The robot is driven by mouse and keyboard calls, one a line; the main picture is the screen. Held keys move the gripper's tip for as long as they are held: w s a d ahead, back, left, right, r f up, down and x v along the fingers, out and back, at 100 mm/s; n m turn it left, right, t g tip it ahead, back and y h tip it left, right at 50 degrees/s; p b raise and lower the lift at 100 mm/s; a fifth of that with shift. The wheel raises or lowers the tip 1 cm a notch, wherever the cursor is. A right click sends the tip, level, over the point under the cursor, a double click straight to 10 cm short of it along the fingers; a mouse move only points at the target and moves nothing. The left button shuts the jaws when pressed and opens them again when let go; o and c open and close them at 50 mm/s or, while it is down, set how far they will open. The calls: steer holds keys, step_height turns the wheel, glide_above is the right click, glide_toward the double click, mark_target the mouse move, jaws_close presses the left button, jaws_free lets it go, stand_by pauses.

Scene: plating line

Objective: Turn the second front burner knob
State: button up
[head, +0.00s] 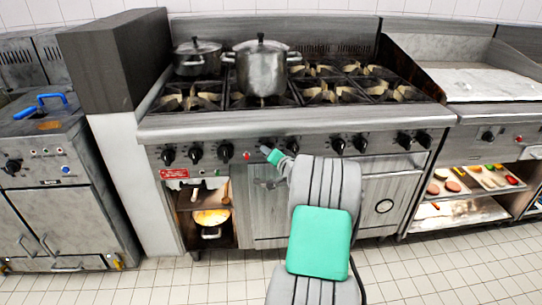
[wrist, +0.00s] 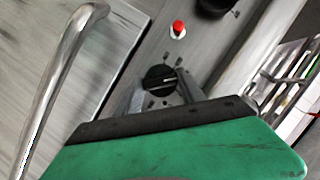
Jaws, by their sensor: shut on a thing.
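A black round burner knob (wrist: 160,77) with a white pointer line sits on the stove's front panel in the wrist view. My gripper (wrist: 164,92) has its two grey fingers closed on either side of this knob. In the head view my gripper (head: 268,151) is at the front panel, just right of the red button, and the held knob is hidden there. Other black knobs along the panel are at the left (head: 196,153) and right (head: 338,145) of my gripper.
A red button (head: 247,155) sits left of my gripper, with another knob (head: 225,152) beyond it. A metal bar handle (wrist: 55,85) is close to my gripper in the wrist view. Two lidded pots, one the large pot (head: 261,72), stand on the stove top.

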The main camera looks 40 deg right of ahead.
stand_by(0.3)
steer(key=o, duration=1.4)
steer(key=shift+c, duration=0.2)
steer(key=v, duration=0.8)
steer(key=shift+p, duration=0.3)
